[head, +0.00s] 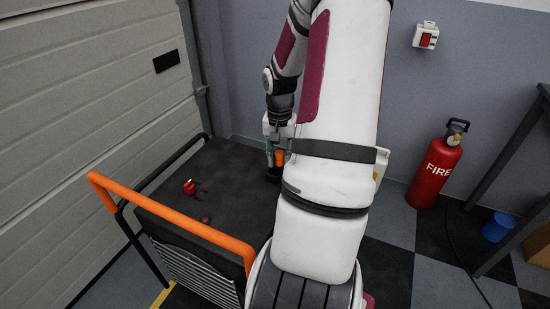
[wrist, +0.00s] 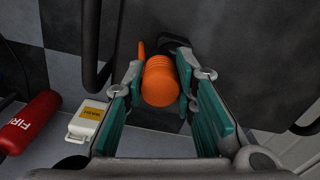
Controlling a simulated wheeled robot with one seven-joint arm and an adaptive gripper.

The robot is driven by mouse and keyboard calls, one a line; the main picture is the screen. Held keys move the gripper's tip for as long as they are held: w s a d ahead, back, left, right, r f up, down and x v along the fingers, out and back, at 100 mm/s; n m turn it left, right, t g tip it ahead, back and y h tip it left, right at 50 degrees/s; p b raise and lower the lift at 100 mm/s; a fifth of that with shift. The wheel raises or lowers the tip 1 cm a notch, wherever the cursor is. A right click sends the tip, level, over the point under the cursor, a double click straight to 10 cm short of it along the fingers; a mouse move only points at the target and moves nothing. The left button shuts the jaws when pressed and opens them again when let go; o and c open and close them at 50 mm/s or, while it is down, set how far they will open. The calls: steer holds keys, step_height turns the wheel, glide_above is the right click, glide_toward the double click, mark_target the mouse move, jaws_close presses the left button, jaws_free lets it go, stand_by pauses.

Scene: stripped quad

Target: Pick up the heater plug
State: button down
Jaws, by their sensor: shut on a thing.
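An orange, rounded piece, which looks like the heater plug (wrist: 160,84), sits between the teal finger pads of my gripper (wrist: 160,72) in the wrist view. The fingers are shut on its sides. A dark part shows just beyond it. In the head view, the orange plug (head: 280,157) shows at the fingertips of my gripper (head: 278,151), over the back right of the dark cart top (head: 235,180). A black part is just below it. My arm hides the cart's right side, and I cannot tell whether the plug touches the top.
A red item (head: 189,187) and a smaller red one (head: 206,220) lie on the cart top. The cart's orange handle (head: 170,220) is at the front. A fire extinguisher (head: 435,168), a blue bin (head: 497,227) and a table are right. A shutter wall (head: 90,100) stands left.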

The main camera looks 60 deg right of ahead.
steer(key=s+d+r+p, duration=0.1)
steer(key=s+p, duration=0.2)
steer(key=s, duration=1.1)
steer(key=shift+s+d, duration=0.2)
steer(key=shift+d, duration=0.05)
steer(key=shift+r, duration=0.1)
step_height(320, 180, up, 38)
steer(key=p, duration=2.8)
steer(key=shift+r, duration=0.25)
steer(key=s+d+p, duration=0.1)
steer(key=s+d, duration=0.1)
steer(key=d, duration=1.2)
steer(key=shift+s, duration=0.25)
